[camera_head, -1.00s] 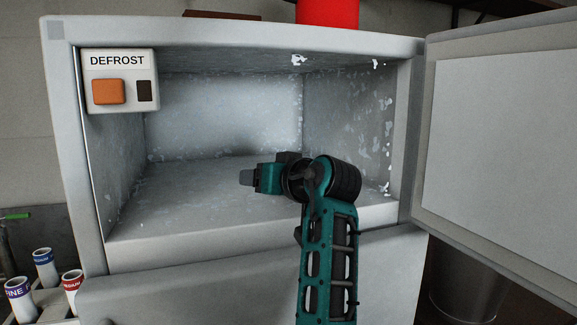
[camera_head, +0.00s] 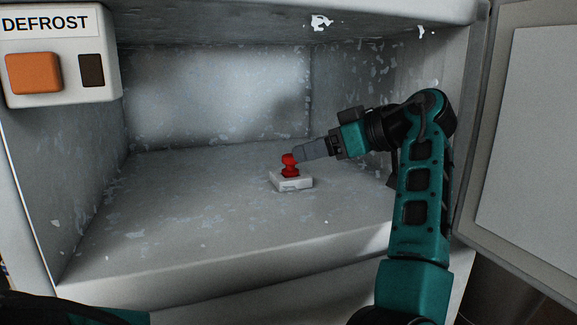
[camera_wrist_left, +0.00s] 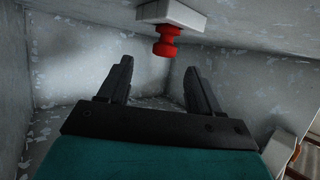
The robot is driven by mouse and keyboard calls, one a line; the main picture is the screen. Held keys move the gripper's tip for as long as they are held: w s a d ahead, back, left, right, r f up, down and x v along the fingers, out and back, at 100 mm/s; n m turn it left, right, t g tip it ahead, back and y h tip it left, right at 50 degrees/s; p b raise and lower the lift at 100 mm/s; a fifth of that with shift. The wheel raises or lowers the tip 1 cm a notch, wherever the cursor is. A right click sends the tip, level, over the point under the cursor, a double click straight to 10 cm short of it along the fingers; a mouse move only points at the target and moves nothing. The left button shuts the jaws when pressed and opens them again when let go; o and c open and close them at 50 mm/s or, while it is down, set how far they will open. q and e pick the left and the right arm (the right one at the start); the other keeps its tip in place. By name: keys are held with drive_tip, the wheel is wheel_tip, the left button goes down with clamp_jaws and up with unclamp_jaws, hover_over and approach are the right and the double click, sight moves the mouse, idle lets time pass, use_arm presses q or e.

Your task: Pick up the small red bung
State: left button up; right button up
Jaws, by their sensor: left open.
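The small red bung (camera_head: 290,165) stands upright on a small white block (camera_head: 293,183) on the floor of the frosted compartment. My left gripper (camera_head: 304,152) reaches in from the right, its tips close beside the top of the bung. In the left wrist view the gripper (camera_wrist_left: 159,66) is open with nothing between its fingers. I cannot tell whether a finger touches the bung. My right gripper is not in view.
The frosted compartment (camera_head: 150,220) has walls left, right and behind, and a low ceiling. A DEFROST box (camera_head: 62,53) with an orange button hangs at the upper left. The open door (camera_head: 530,140) stands at the right. The compartment floor left of the bung is clear.

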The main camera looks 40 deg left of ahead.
sight(291, 155)
use_arm(q)
drive_tip(key=x, duration=0.4)
drive_tip(key=p+x, duration=0.1)
drive_tip(key=x, duration=0.1)
drive_tip(key=shift+s+a+f, duration=0.2)
drive_tip(key=shift+s, duration=0.1)
drive_tip(key=c, duration=1)
